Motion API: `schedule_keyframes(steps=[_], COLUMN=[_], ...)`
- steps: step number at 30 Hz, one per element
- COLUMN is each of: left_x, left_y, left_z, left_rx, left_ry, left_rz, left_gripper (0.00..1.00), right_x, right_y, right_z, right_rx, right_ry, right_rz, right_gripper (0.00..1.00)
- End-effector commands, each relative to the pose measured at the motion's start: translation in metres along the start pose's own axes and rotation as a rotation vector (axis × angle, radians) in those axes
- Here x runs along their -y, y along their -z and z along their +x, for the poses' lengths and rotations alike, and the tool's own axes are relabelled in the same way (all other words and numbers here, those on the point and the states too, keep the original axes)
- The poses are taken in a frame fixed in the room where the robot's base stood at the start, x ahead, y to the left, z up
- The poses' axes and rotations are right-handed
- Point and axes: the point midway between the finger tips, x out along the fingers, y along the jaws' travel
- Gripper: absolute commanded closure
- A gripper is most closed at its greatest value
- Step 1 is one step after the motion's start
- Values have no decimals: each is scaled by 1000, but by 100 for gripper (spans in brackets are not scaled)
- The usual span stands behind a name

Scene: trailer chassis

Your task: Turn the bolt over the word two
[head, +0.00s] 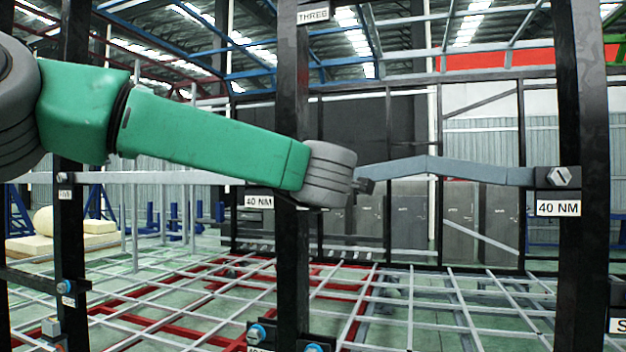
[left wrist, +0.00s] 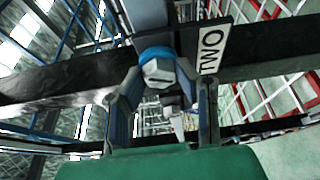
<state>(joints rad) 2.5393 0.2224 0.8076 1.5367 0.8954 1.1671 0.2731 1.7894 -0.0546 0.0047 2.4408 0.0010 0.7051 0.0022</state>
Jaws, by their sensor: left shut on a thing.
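In the left wrist view, a silver hex bolt (left wrist: 158,72) with a blue collar stands on a dark beam, beside a white label (left wrist: 212,50) reading TWO. My left gripper (left wrist: 160,79) has one finger on each side of the bolt head and is shut on it. In the head view, my green left arm comes in from the left and ends in a grey wrist in front of a black post (head: 292,265). Only a small dark part of the left gripper (head: 365,186) shows there. The bolt and TWO label are hidden in that view. My right gripper is not in view.
A grey bar (head: 430,166) runs right to a silver bolt (head: 559,177) above a 40 NM label (head: 558,208). A THREE label (head: 313,15) is high on the middle post. Blue-collared bolts (head: 257,333) sit lower. Black posts and a grid frame (head: 440,310) limit the room.

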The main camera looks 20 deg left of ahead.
Motion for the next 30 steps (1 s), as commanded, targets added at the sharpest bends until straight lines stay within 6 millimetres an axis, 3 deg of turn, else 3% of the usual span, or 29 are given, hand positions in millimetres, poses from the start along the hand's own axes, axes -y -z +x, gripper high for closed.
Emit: schedule_keyframes(steps=[30], left_x=[-3], left_y=[4], left_z=[4], left_rx=[-2], left_ry=[366], left_rz=[-895], left_gripper=[100], right_x=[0], right_y=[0], right_z=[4], right_rx=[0], right_ry=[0], right_rz=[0], right_gripper=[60])
